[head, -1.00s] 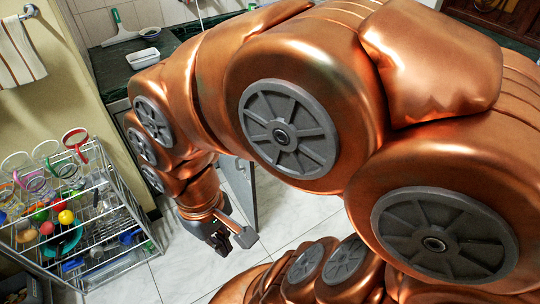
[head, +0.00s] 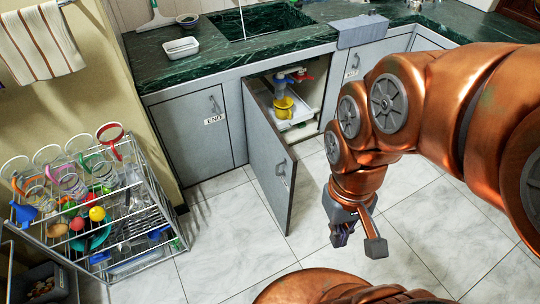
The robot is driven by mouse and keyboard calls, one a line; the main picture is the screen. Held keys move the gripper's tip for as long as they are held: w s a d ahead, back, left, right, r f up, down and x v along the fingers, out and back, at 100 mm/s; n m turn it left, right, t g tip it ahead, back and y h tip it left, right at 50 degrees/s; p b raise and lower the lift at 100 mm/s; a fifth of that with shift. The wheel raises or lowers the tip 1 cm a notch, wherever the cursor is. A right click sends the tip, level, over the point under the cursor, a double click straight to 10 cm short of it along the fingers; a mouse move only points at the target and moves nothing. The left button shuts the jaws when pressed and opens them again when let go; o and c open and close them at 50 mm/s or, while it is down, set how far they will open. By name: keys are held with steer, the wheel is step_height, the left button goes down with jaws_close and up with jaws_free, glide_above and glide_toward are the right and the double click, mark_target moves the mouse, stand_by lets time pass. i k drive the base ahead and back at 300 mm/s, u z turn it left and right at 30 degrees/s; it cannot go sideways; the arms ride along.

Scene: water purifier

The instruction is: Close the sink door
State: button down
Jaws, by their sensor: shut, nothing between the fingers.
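The grey sink door (head: 268,158) stands open under the counter in the head view. It swings out from the left side of the cabinet opening, with a handle (head: 282,174) near its free edge. Inside the open cabinet (head: 308,110), a yellow and blue fitting (head: 283,104) and white parts show. My gripper (head: 343,237) is to the right of the door's free edge, low over the floor and pointing down. It looks apart from the door. It is shut and empty.
A wire rack (head: 105,235) with glasses and utensils stands at the left. A shut cabinet door (head: 198,132) is left of the open one. The sink (head: 255,22) is in the green counter above. Tiled floor (head: 225,265) is clear between rack and door.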

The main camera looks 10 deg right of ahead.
mark_target(273, 164)
steer(key=i, duration=0.9)
steer(key=k, duration=0.4)
steer(key=u, duration=1.65)
